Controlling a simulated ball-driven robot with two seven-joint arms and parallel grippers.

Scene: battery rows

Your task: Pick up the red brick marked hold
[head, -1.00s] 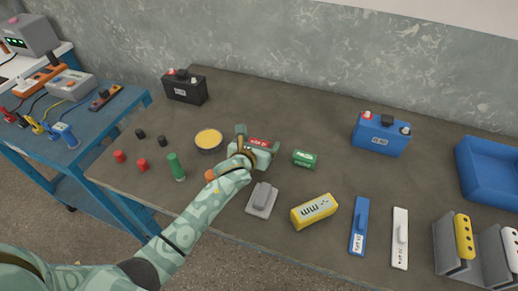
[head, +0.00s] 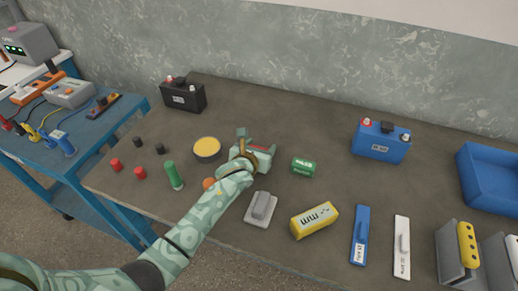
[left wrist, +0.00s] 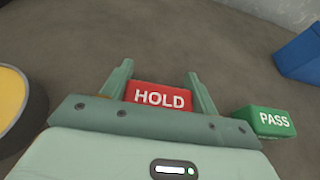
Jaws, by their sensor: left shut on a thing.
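The red brick (left wrist: 160,97) with white HOLD lettering lies between the two fingers of my left gripper (left wrist: 160,85) in the left wrist view. The gripper is shut on it, one finger at each end. In the head view my left gripper (head: 254,146) is over the middle of the table, and only a sliver of the red brick (head: 257,147) shows past the hand. I cannot tell whether the brick touches the table. My right gripper is not in view.
A green PASS brick (head: 303,166) lies just right of the gripper. A grey switch block (head: 261,207) and yellow block (head: 314,220) lie in front. Black (head: 182,95) and blue (head: 381,141) batteries stand behind, with bare table between.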

